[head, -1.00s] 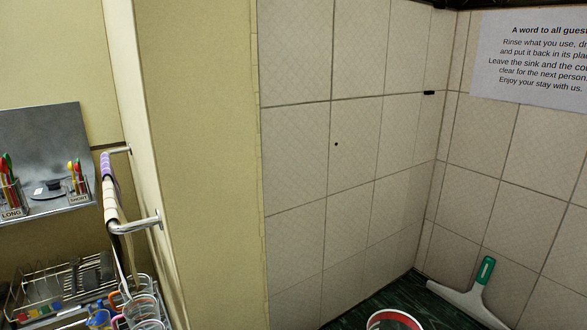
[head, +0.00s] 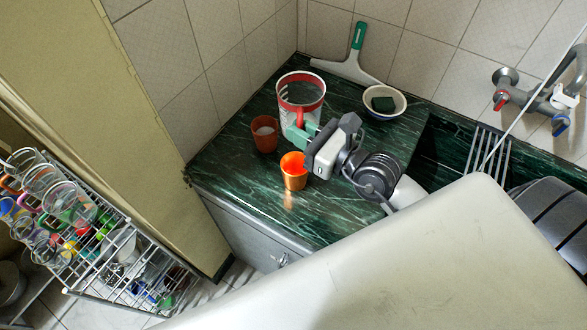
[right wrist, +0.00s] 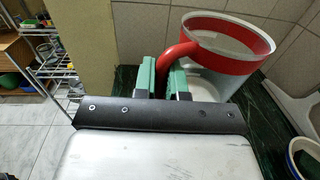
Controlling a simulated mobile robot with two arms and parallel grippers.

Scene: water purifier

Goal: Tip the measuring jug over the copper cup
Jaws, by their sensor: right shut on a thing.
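The measuring jug (head: 302,92) is clear with a red rim and a red handle. It looks upright, at the back left of the green counter. My right gripper (head: 299,134) is shut on its handle; in the right wrist view the green fingers (right wrist: 162,78) sit on either side of the red handle (right wrist: 185,50). The jug's contents cannot be made out. The shiny orange copper cup (head: 293,175) stands upright in front of the jug, just below my right gripper in the picture. My left gripper is not in view.
A white bowl (head: 370,98) holds a dark green sponge (head: 383,104). Sink taps (head: 530,97) are right; a glass rack (head: 100,255) is left.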

